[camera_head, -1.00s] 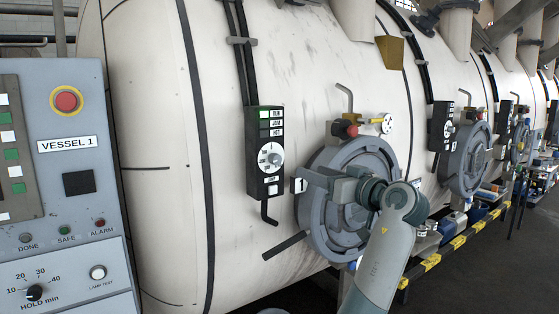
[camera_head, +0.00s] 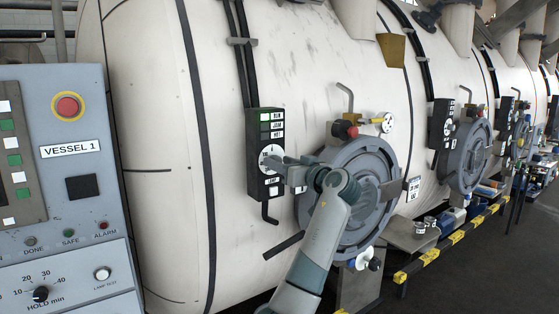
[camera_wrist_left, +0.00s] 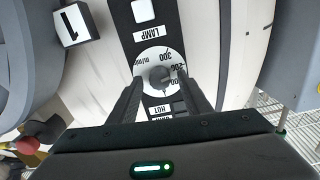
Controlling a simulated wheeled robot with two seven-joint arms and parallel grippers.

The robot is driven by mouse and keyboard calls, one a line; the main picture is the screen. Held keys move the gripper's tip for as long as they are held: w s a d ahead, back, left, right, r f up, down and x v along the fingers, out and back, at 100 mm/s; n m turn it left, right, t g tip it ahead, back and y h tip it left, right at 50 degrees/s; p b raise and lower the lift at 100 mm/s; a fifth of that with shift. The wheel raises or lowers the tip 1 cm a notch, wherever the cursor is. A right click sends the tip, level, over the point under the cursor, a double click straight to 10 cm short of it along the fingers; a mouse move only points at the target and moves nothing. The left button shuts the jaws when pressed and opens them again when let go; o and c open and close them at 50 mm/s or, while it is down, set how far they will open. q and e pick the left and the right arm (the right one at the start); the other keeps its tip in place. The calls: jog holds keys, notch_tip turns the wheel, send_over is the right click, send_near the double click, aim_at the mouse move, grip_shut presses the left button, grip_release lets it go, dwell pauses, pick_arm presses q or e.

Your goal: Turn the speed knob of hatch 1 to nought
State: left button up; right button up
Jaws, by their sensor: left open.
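The speed knob of hatch 1 sits on a white dial (camera_wrist_left: 155,58) marked in m/min, on a black control box (camera_head: 265,185) fixed to the white vessel. In the left wrist view the knob (camera_wrist_left: 161,77) is small and grey, and the dial appears upside down. My left gripper (camera_wrist_left: 163,88) is open, with one finger on each side of the knob's lower part in that view; I cannot tell whether they touch it. In the head view my left gripper (camera_head: 268,161) covers much of the dial. The knob's pointer is not clear. My right gripper is not in view.
The round grey hatch (camera_head: 372,167) stands right of the box, with a red knob (camera_head: 352,132) and a gauge (camera_head: 387,122) above it. A black rod (camera_head: 284,245) juts out below. The VESSEL 1 panel (camera_head: 85,195) stands at the left.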

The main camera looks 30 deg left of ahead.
pick_arm(q)
jog(key=shift+w+a, duration=0.15)
jog(key=shift+a, duration=0.25)
jog(key=c, duration=1)
jog(key=shift+c, duration=0.2)
